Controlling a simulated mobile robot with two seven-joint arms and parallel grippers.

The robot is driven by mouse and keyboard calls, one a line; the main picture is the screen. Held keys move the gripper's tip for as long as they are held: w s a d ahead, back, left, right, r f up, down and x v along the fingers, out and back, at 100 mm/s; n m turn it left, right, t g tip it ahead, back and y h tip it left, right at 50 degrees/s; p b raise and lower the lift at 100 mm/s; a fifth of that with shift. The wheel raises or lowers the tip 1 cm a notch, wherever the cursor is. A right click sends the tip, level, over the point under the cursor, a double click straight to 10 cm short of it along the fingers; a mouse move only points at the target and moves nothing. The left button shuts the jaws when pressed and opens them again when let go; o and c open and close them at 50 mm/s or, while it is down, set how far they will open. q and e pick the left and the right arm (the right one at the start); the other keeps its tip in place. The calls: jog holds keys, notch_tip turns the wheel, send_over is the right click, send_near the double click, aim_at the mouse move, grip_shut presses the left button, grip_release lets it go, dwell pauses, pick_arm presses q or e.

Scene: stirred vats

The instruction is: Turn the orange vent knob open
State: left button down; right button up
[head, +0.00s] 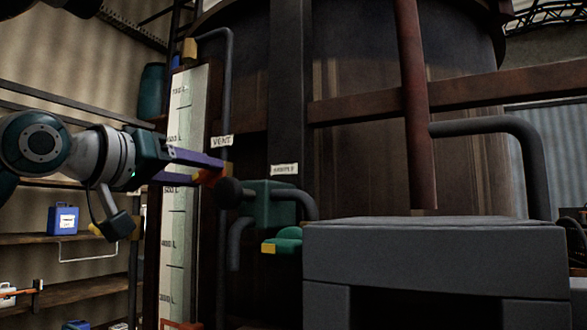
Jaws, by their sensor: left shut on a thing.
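The orange vent knob (209,177) is on the dark pipework just below a white VENT label (221,141), beside the tall level scale. My left gripper (206,170) reaches in from the left, and its purple fingers are closed on the knob. The fingertips hide part of the knob, so its turn position cannot be told. A dark round ball-like part (229,192) sits just right of the fingertips. My right gripper is not in view.
A large brown vat (370,110) fills the background. A green box (269,204) and a green handle with a yellow tip (287,240) are right of the knob. A grey block (435,258) stands at front right. Shelves with a blue case (62,220) are at left.

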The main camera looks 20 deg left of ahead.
pick_arm(q)
jog(key=n+p, duration=0.1)
jog(key=n, duration=0.1)
jog(key=shift+n, duration=0.4)
jog(key=n+p, duration=0.2)
jog(key=n, duration=0.1)
jog(key=shift+n+p, duration=0.3)
jog(key=shift+p, duration=0.1)
jog(key=n+p, duration=0.3)
jog(key=n, duration=0.1)
jog(key=shift+f+n+p, duration=0.1)
jog(key=shift+n+p, duration=0.7)
jog(key=shift+n, duration=0.3)
jog(key=shift+c, duration=1.4)
grip_release()
